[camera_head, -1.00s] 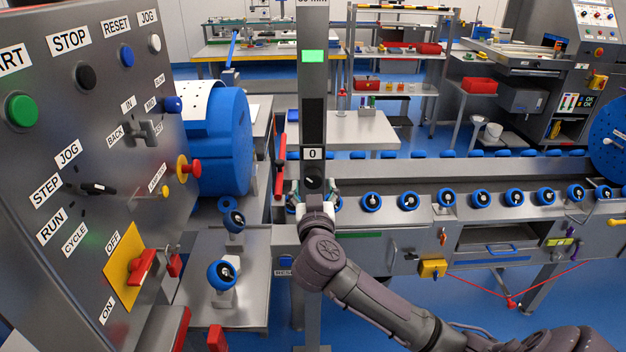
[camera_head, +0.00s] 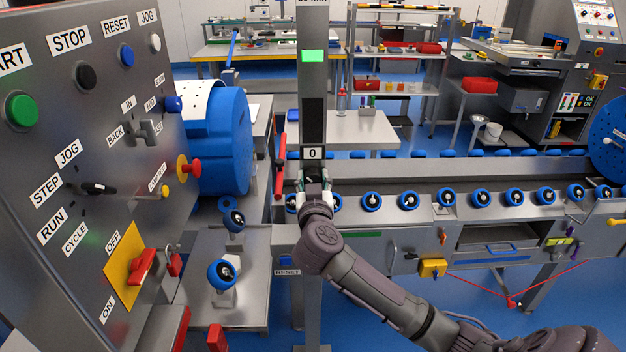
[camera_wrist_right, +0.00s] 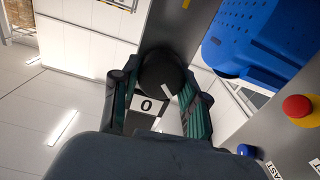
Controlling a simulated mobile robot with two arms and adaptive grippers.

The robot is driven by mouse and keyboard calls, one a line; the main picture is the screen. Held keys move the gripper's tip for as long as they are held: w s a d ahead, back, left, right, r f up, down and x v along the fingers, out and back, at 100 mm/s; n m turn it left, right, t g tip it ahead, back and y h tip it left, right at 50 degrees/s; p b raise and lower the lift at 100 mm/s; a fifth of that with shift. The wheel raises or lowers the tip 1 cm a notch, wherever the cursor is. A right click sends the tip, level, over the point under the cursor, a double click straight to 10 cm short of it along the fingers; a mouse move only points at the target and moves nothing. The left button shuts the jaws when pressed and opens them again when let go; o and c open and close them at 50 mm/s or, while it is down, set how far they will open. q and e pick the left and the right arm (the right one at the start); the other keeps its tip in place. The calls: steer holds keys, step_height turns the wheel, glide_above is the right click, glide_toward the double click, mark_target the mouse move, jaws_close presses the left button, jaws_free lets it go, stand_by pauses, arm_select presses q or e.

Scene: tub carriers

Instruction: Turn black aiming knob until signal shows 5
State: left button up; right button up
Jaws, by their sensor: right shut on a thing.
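The black aiming knob (camera_wrist_right: 161,75) has a white pointer line and sits on the front of a grey column (camera_head: 311,120). My right gripper (camera_wrist_right: 158,92) has its fingers on both sides of the knob and is shut on it; in the head view the gripper (camera_head: 314,188) covers the knob. The signal label (camera_head: 312,153) above the knob reads 0, and it also shows in the right wrist view (camera_wrist_right: 148,105). A lit green square (camera_head: 313,56) is higher on the column. My left gripper is not in view.
A large control panel (camera_head: 75,130) with buttons and switches fills the left. A blue drum (camera_head: 225,140) stands behind it. A conveyor with blue rollers (camera_head: 409,200) runs to the right of the column. A red handle (camera_head: 280,168) is just left of the column.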

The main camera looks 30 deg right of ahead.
steer(key=shift+r+p, duration=0.1)
steer(key=shift+p, duration=0.25)
steer(key=m+p, duration=0.4)
steer(key=p, duration=0.5)
steer(key=shift+s+r+m+p, duration=0.1)
steer(key=shift+r+m+p, duration=0.05)
steer(key=shift+m+p, duration=0.2)
steer(key=m+p, duration=0.1)
steer(key=m, duration=0.1)
steer(key=m+p, duration=0.1)
steer(key=shift+f+m, duration=0.2)
steer(key=shift+m, duration=0.15)
steer(key=m+p, duration=0.2)
steer(key=m, duration=0.1)
steer(key=shift+d+f+m, duration=0.1)
steer(key=shift+f+m, duration=0.05)
steer(key=shift+m, duration=0.15)
steer(key=m, duration=0.3)
steer(key=shift+f+m+p, duration=0.1)
steer(key=shift+m+p, duration=0.25)
steer(key=shift+m, duration=0.05)
steer(key=m, duration=0.3)
steer(key=shift+f, duration=0.15)
steer(key=shift+f+m, duration=0.1)
steer(key=shift+m, duration=2.4)
